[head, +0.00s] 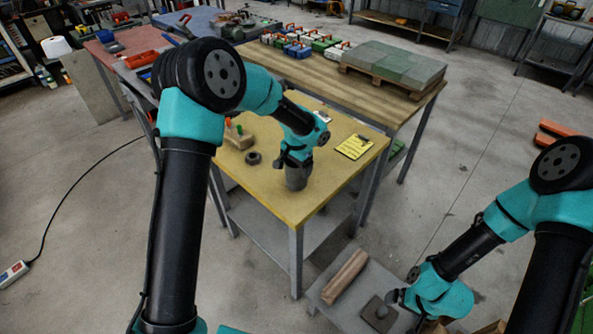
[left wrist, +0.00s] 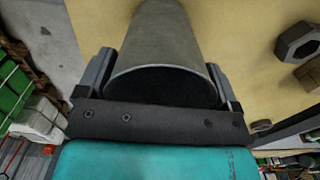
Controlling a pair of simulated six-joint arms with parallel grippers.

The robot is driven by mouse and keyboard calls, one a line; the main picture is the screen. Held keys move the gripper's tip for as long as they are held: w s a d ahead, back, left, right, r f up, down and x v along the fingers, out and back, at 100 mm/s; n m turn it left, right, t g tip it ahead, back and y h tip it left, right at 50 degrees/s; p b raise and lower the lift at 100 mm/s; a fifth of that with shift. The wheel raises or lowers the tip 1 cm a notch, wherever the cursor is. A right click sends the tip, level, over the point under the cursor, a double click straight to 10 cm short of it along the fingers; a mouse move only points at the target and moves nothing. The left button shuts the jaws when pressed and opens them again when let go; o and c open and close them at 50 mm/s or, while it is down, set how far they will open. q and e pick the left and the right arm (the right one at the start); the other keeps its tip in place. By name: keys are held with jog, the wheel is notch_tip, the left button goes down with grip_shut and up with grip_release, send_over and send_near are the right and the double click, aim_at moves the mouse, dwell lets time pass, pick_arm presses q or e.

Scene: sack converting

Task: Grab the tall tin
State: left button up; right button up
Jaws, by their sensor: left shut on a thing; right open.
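The tall tin (head: 297,178) is a grey cylinder standing on the yellow-topped table (head: 290,213). In the left wrist view the tin (left wrist: 162,50) fills the space between the fingers, with its dark round end toward the camera. My left gripper (head: 295,160) is shut on the tin, one finger on each side of it. The gripper hides the tin's upper part in the head view. I cannot tell whether the tin touches the table. My right gripper (head: 397,299) is open at the lower right, above a low grey bench (head: 350,300), away from the tin.
A dark hex nut (head: 253,158) and a wooden block (head: 238,138) lie left of the tin. A yellow clipboard (head: 354,147) lies to its right. A dark plate with a knob (head: 379,313) and a wooden beam (head: 345,276) lie on the low bench. The yellow table's front corner is clear.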

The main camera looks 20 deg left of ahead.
pick_arm(q)
jog(key=shift+r, duration=0.1)
jog(key=s+d+r, duration=0.2)
jog(key=s, duration=0.5)
jog(key=s+d+r, duration=0.2)
jog(key=s, duration=0.6)
jog(key=shift+s+d+r, duration=0.2)
jog(key=shift+d+r, duration=0.05)
jog(key=shift+r, duration=0.15)
